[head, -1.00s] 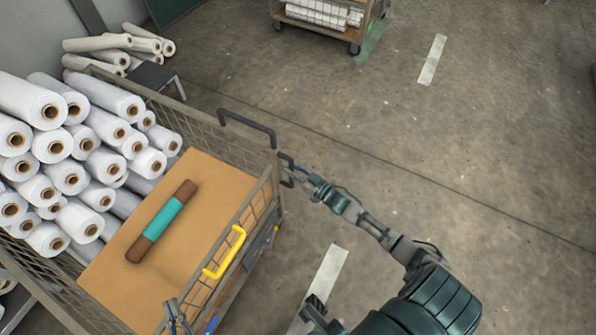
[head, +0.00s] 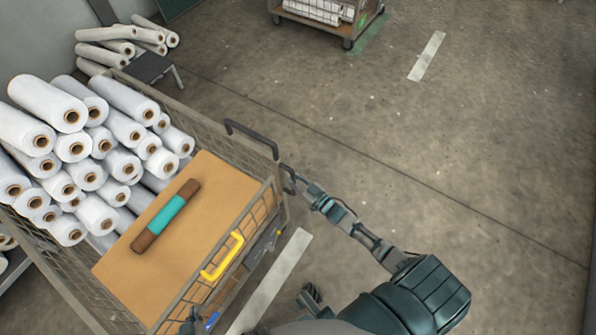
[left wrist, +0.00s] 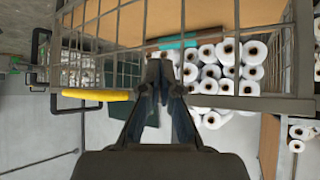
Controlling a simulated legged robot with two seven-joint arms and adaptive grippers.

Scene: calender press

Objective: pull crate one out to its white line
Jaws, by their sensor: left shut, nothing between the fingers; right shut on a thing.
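The wire-mesh crate (head: 165,97) on the left holds stacked white rolls and a tan board. My left gripper (head: 190,322) is shut and empty by the crate's near side. In the left wrist view its closed fingers (left wrist: 166,78) are in front of the mesh. A white line (head: 272,282) lies on the floor close along the crate's right side. I cannot tell the crate's number.
A yellow handle (head: 222,257) is on the crate's side. A brown-and-teal cylinder (head: 166,216) lies on the board (head: 215,185). Another cart (head: 318,27) stands at the back, near a second white line (head: 427,56). The floor to the right is clear.

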